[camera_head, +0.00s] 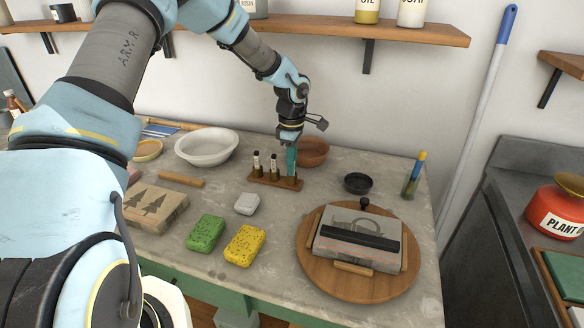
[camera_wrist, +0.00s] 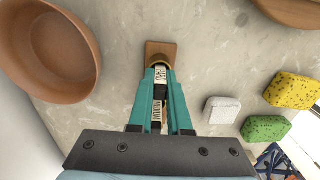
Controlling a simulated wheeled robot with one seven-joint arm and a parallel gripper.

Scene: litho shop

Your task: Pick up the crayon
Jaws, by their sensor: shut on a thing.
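A small wooden rack (camera_head: 262,180) holds upright dark crayons with pale labels. Two of them, a left crayon (camera_head: 256,164) and a middle crayon (camera_head: 273,165), show clear of my gripper. My gripper (camera_head: 291,170) points down at the rack's right end, its teal fingers shut on a crayon that they mostly hide. In the wrist view, my gripper (camera_wrist: 160,82) has labels reading HARD (camera_wrist: 157,80) and MEDIUM (camera_wrist: 156,115) between its fingers. The rack's end (camera_wrist: 160,48) shows beyond the fingertips. I cannot tell whether the held crayon is clear of the rack.
A terracotta bowl (camera_head: 314,152) stands just behind my gripper. A white bowl (camera_head: 207,147), grey block (camera_head: 246,204), green sponge (camera_head: 206,233) and yellow sponge (camera_head: 244,246) lie around the rack. A round wooden board (camera_head: 308,254) with a stone slab and a small black bowl (camera_head: 358,183) are to the right.

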